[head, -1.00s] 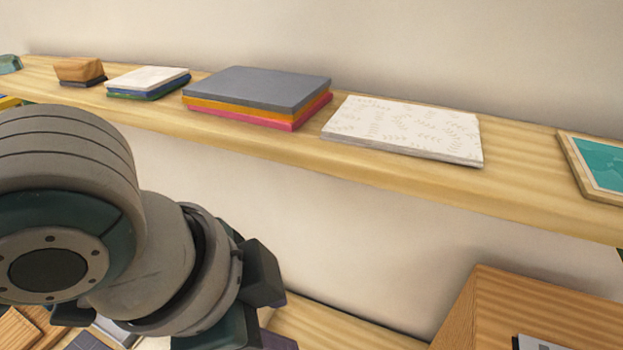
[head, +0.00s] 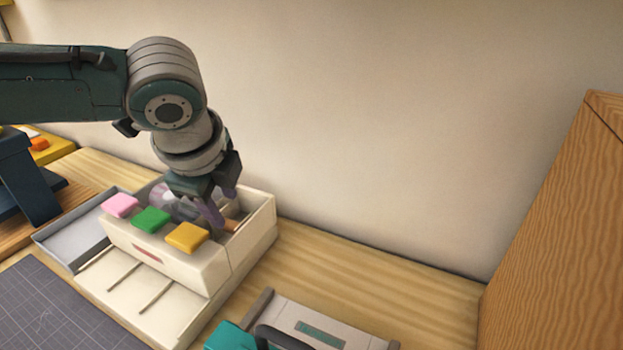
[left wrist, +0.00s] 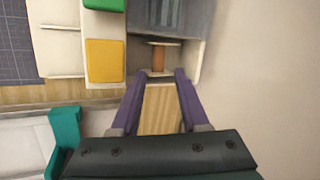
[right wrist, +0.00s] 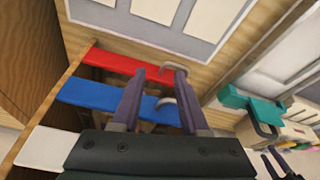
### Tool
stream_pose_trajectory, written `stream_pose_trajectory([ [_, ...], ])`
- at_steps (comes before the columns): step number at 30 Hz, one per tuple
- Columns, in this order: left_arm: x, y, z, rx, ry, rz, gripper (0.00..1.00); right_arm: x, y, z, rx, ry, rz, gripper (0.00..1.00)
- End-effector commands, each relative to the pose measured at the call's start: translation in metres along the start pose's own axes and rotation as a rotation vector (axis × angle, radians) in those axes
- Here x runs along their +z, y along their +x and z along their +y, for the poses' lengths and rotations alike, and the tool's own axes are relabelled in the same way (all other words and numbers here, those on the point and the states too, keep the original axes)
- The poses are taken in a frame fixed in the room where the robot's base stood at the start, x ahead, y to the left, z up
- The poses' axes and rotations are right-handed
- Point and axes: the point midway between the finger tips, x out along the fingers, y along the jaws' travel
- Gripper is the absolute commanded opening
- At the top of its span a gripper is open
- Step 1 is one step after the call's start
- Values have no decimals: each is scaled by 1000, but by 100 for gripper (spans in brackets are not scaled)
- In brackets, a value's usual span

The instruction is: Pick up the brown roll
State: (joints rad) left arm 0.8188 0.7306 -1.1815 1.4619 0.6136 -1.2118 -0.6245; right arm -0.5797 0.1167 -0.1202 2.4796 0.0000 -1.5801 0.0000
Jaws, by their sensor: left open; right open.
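The brown roll (left wrist: 158,57) lies inside a compartment of the cream desk organizer (head: 263,208). In the left wrist view it stands just ahead of my left fingertips, with a paler flat end. In the head view only a small brown part (head: 231,226) shows beside the finger. My left gripper (head: 218,211) points down into the organizer's back part. Its purple fingers (left wrist: 165,74) are open and apart, with nothing held; I cannot tell if they touch the roll. My right gripper (right wrist: 160,75) is open and empty, away from the organizer.
Pink (head: 121,205), green (head: 151,219) and yellow (head: 187,237) pads sit on the organizer's front. A grey tray (head: 72,238) lies left of it, a teal-handled device (head: 318,330) right. A wooden cabinet (head: 560,220) stands far right. Red (right wrist: 120,62) and blue (right wrist: 110,98) strips face my right gripper.

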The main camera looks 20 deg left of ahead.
Motion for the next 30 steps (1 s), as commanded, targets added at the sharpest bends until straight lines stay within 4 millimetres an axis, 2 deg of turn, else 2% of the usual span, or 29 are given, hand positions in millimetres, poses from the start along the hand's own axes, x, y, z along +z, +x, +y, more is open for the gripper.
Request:
stream_pose_trajectory([
  [3, -1, 16, 0, 0, -1, 1, 45, 2, 7, 0, 0, 0, 1, 44],
  [8, 0, 27, 1, 0, -1, 0, 45, 3, 10, 0, 0, 0, 1, 44],
  [16, 0, 67, 4, 0, -2, 0, 45, 9, 28, 0, 1, -1, 1, 44],
  [26, 0, 73, 3, -1, 0, 1, 45, 10, 29, 1, 4, -5, 0, 44],
  [30, 0, 72, 3, 0, 0, 1, 31, 10, 29, 1, 4, -5, 0, 44],
])
